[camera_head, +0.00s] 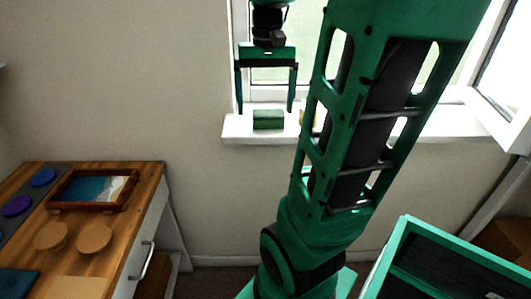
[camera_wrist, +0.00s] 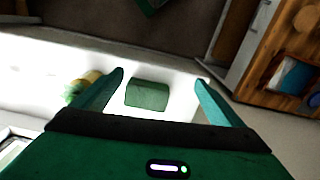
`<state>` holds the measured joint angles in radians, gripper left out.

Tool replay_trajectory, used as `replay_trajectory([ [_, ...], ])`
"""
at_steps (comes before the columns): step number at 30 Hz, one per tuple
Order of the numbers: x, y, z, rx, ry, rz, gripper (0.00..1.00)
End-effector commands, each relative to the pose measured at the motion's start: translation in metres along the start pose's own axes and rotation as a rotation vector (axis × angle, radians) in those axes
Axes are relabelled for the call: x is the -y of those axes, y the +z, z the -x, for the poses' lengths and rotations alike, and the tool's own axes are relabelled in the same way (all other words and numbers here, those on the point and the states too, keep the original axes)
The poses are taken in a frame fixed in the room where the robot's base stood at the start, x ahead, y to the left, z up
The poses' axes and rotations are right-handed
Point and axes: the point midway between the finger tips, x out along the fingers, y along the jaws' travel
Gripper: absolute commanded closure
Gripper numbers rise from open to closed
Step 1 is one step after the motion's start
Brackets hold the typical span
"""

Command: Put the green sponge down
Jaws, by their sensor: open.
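The green sponge (camera_head: 268,120) rests on the white windowsill (camera_head: 240,132) in the head view. In the wrist view the sponge (camera_wrist: 147,95) lies between and a little beyond my open fingers, on the bright sill (camera_wrist: 45,75). My gripper (camera_head: 266,108) is above the sponge, with one finger on each side and gaps between the fingers and the sponge. In the wrist view my gripper (camera_wrist: 160,75) is open and holds nothing.
A yellow and green object (camera_wrist: 82,86) lies on the sill beside one finger. The window stands behind the sill. A wooden-topped cabinet (camera_head: 150,185) with a framed tray (camera_head: 62,205) and round coasters (camera_head: 94,238) stands left. A green-rimmed open box (camera_head: 405,235) is lower right.

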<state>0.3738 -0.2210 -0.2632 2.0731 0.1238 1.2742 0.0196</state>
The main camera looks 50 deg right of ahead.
Motion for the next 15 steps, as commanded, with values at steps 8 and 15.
replay_trajectory([
  [8, 0.008, 0.112, -0.085, 0.005, 0.001, 0.160, 0.08],
  [15, 0.007, 0.151, -0.117, 0.004, 0.008, 0.214, 0.08],
])
